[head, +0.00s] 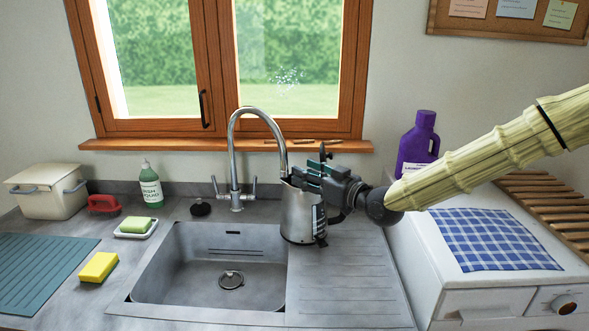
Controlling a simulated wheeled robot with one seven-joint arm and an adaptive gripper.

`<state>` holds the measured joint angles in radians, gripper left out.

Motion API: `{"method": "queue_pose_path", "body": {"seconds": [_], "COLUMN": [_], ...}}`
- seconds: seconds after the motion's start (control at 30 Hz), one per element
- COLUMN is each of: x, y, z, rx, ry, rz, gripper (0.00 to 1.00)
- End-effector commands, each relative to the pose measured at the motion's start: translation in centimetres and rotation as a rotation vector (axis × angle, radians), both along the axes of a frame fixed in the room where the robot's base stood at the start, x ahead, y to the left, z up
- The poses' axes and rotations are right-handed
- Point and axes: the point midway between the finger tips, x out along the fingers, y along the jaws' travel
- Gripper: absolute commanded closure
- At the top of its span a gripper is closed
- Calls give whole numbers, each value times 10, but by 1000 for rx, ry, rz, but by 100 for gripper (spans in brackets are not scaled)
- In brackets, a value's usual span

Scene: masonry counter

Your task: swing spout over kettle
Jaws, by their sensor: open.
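The chrome tap stands behind the sink, and its tall arched spout (257,110) curves to the right. The spout's tip shows at the left edge of the kettle's top; I cannot tell whether it is right above the opening. The grey metal kettle (300,217) stands upright at the right edge of the sink, by the ridged drainboard. My gripper (304,178) is open and comes in from the right, at the kettle's top and close to the spout's tip. It hides much of the kettle's top and right side. Contact with the spout or kettle cannot be made out.
The sink basin (190,283) is empty, and the drainboard (345,282) is clear. A purple bottle (417,140) stands behind my arm. A green soap bottle (151,186), a sponge on a dish (153,231), a yellow sponge (99,267) and a lidded box (50,195) lie left.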

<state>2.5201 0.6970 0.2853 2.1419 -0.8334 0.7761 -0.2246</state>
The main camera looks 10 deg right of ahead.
Motion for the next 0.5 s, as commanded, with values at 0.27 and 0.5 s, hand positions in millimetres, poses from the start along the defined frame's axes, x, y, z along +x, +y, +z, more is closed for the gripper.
{"method": "queue_pose_path", "body": {"seconds": [0.27,0.5], "x": [-24,-28], "y": [-16,-19], "z": [0,0], "rx": [1,1], "ry": [-1,-1], "rz": [1,0], "gripper": [58,58]}}
